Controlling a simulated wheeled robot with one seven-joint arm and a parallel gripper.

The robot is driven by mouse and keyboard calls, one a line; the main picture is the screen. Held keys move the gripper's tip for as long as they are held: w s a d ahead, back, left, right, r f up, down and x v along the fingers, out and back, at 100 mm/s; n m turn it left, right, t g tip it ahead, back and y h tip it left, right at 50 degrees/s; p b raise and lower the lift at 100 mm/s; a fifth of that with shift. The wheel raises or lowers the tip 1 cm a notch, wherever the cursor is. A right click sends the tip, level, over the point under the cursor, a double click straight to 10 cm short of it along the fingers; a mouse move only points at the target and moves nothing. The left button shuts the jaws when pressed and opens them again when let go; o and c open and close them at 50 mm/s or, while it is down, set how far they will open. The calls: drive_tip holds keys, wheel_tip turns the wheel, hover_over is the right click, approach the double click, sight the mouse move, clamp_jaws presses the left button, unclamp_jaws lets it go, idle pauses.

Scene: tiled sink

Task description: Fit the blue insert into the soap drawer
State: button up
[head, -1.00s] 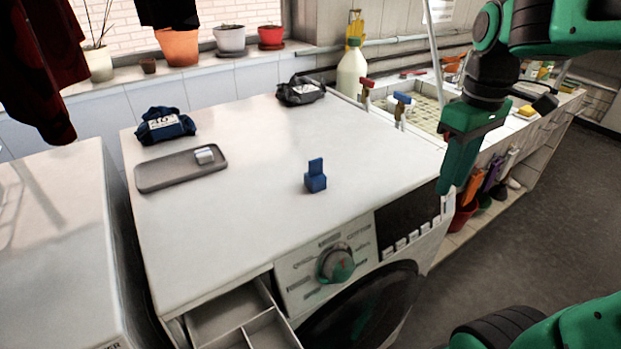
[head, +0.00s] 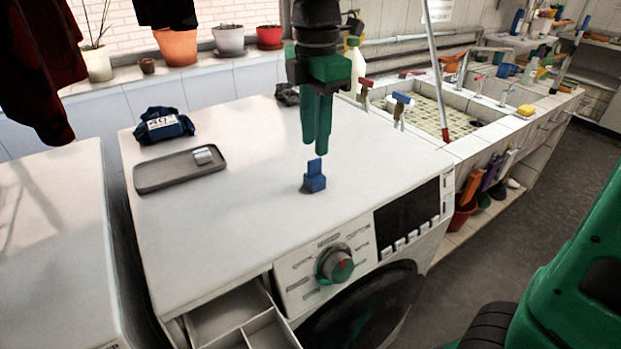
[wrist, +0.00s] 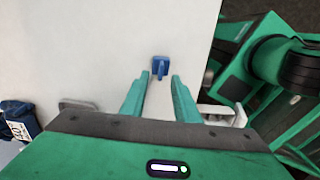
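The blue insert (head: 314,180) stands upright on the white top of the washing machine, a block with a thin tab rising from it. It also shows in the wrist view (wrist: 160,66), just beyond the fingertips and between their lines. My gripper (head: 317,148) points down above the insert, apart from it. In the wrist view its two green fingers (wrist: 160,76) are spread with nothing between them. The soap drawer (head: 240,318) is pulled out at the machine's front left, with its compartments showing; its lower end is cut off by the picture's edge.
A grey tray (head: 160,178) with a small silvery piece and a dark blue bundle (head: 163,127) lie at the machine's back left. A dark bundle (head: 287,95) lies at the back, partly behind my gripper. The control knob (head: 335,265) juts from the front. The top's middle is clear.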

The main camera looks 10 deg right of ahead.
sight(315, 160)
drive_tip(key=shift+s+f, duration=0.15)
drive_tip(key=shift+f, duration=2.85)
clamp_jaws()
